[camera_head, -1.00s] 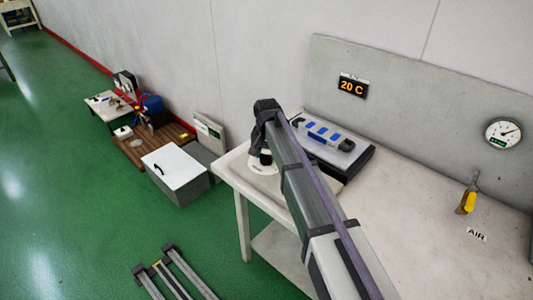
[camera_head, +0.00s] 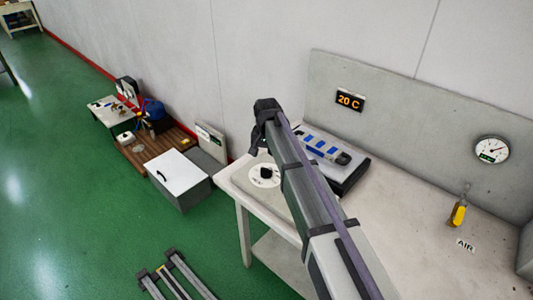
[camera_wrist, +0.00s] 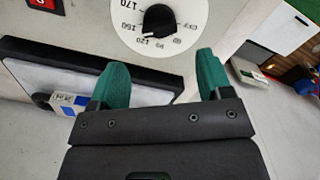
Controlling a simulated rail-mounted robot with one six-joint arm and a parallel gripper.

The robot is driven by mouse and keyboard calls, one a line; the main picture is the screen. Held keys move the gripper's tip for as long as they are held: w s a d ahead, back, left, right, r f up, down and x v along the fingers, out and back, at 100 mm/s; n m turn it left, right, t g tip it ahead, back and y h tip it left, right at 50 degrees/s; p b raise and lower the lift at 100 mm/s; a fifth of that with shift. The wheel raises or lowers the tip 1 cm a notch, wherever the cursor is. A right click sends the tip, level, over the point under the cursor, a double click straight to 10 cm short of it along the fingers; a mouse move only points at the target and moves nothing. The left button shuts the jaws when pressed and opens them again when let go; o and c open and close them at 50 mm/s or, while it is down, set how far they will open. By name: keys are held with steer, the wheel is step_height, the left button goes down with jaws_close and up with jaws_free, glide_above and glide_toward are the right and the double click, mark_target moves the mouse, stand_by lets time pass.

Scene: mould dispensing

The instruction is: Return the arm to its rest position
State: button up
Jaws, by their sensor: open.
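My arm (camera_head: 300,185) reaches from the bottom edge over the table in the head view, its elbow end high; my gripper is hidden there. In the wrist view my gripper (camera_wrist: 162,78) shows two green fingertips spread wide with nothing between them. Past the fingertips is a white temperature dial (camera_wrist: 128,22) with a black knob (camera_wrist: 158,20). The dial also shows in the head view (camera_head: 255,181) at the table's left end, and the fingers look apart from it.
A dark-edged plate device (camera_head: 352,178) with blue parts lies behind my arm. The table (camera_head: 420,235) is mostly bare; a yellow-handled air tool (camera_head: 458,214) and a gauge (camera_head: 491,149) are at the right. A grey box (camera_head: 180,180) stands on the green floor at left.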

step_height(320, 180, up, 4)
steer(key=shift+r+p, duration=0.1)
steer(key=shift+p, duration=1)
steer(key=s+d+n, duration=0.1)
steer(key=s+d, duration=0.9)
steer(key=s, duration=0.4)
steer(key=s+d+n, duration=0.1)
steer(key=s+d, duration=0.9)
steer(key=s, duration=0.3)
steer(key=shift+s, duration=0.35)
